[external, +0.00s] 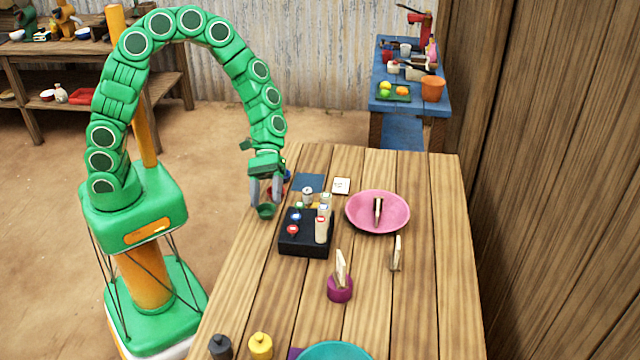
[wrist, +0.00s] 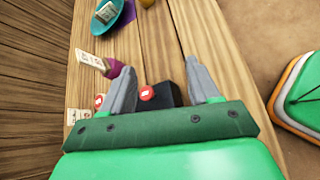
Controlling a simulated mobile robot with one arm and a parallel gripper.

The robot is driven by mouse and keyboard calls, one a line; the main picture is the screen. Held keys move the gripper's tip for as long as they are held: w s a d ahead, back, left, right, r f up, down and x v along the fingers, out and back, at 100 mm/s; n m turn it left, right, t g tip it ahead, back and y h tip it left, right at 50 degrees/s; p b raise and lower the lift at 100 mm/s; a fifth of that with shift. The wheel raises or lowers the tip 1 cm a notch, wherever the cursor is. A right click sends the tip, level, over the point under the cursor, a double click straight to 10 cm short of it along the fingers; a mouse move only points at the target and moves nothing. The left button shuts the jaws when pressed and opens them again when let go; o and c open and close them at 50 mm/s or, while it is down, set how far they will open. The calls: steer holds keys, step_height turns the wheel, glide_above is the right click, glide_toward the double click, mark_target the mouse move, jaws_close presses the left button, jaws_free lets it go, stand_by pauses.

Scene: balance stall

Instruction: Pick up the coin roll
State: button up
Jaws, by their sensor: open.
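A black tray (external: 300,246) on the wooden table holds several small round-topped pieces. A tan cylinder with a red top (external: 321,229) stands upright at its right side and looks like a paper coin roll; I cannot be sure which piece is the coin roll. My gripper (external: 265,199) is open and empty, pointing down at the table's left edge, left of the tray and apart from it. In the wrist view my gripper (wrist: 158,70) has its fingers spread, with part of the black tray (wrist: 168,92) and a red-topped piece (wrist: 146,93) showing between them.
A green cup (external: 265,211) is just below my fingers. A pink bowl (external: 362,224) with a dark piece in it stands right of the tray. A purple holder (external: 340,290) with a card, a yellow weight (external: 260,346) and a teal bowl (external: 335,351) are nearer.

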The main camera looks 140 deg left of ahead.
steer(key=s+a+f+n+t+y, duration=0.1)
steer(key=s+a+f+n, duration=0.15)
steer(key=a, duration=0.25)
steer(key=s+a+f+n+t+y, duration=0.2)
steer(key=a+n, duration=0.1)
steer(key=a, duration=0.2)
steer(key=n+t+y, duration=0.1)
steer(key=n+y, duration=0.2)
steer(key=n, duration=0.3)
glide_toward(310, 195)
steer(key=x, duration=0.2)
steer(key=shift+w+f, duration=0.2)
steer(key=shift+f, duration=0.05)
steer(key=shift+x, duration=3.85)
steer(key=shift+r, duration=0.1)
jaws_close()
